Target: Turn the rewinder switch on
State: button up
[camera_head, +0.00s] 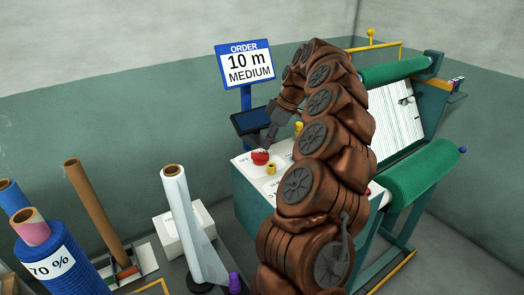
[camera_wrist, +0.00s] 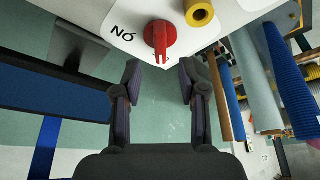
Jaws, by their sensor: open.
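The red rotary switch (camera_wrist: 160,38) sits on the white top of the control box (camera_head: 262,195). In the wrist view its raised grip points down the picture, and an upside-down "ON" label shows to its left. It also shows as a red knob (camera_head: 260,158) in the head view. My gripper (camera_wrist: 160,78) is open and empty. Its two fingers are spread below the switch in the wrist view, with the switch's grip lying between their lines, apart from them. In the head view my gripper (camera_head: 271,134) is just above and behind the knob. My arm hides part of the panel.
A yellow ring-shaped knob (camera_wrist: 199,12) is close beside the switch. A dark screen (camera_head: 251,120) stands behind the box, under the order sign (camera_head: 244,64) reading "10 m MEDIUM". Green rolls (camera_head: 424,177) are at right; several tubes and rolls stand at left.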

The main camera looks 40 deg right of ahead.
aim_at(262, 153)
jog(key=shift+p+x, duration=0.85)
jog(key=shift+x, duration=2.15)
jog(key=shift+a, duration=0.1)
jog(key=shift+c, duration=0.4)
grip_shut()
